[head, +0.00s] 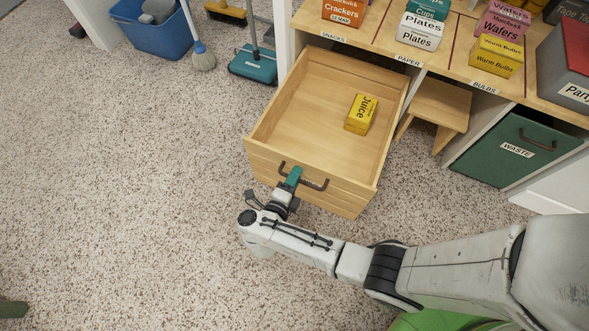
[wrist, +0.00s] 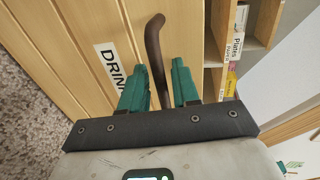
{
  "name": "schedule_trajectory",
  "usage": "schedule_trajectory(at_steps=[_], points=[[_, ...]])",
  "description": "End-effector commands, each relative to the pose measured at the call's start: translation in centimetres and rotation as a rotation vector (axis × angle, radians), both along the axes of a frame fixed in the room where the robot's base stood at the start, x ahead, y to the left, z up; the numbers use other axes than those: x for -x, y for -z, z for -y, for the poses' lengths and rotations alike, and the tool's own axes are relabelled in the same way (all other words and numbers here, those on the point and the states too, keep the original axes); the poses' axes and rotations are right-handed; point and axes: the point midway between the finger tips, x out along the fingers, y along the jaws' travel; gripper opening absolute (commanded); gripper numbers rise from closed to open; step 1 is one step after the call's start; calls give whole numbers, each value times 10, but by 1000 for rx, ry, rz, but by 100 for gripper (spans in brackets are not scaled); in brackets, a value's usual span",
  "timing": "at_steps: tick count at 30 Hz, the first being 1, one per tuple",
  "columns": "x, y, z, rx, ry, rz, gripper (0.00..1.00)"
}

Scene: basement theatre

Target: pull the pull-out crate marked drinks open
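The drinks crate (head: 265,152) is a light wooden drawer, pulled well out from under the shelf unit in the head view. A yellow Juice box (head: 361,114) lies inside it. Its front carries a dark brown bar handle (head: 316,185), which also shows in the wrist view (wrist: 154,38). A white label (wrist: 112,66) reading "DRIN", partly hidden by a finger, is on the front in the wrist view. My gripper (head: 294,177) is at the handle. Its green fingers (wrist: 159,82) stand apart on either side of the bar, with a small gap showing.
The shelf unit (head: 430,66) holds several boxed goods above the crate. A wooden stool (head: 440,104) and a green waste crate (head: 513,150) are to the right. A blue bucket (head: 150,35) and brooms stand at upper left. The speckled floor (head: 120,190) left of the crate is clear.

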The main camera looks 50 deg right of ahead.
Motion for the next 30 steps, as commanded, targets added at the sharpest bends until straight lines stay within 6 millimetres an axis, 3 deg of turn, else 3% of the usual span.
schedule_trajectory(at_steps=[11, 24, 30], points=[[1, -3, -7, 0, -2, 2, 33], [27, -19, -78, 2, -4, 1, 33], [35, -22, -96, 2, -1, 0, 33]])
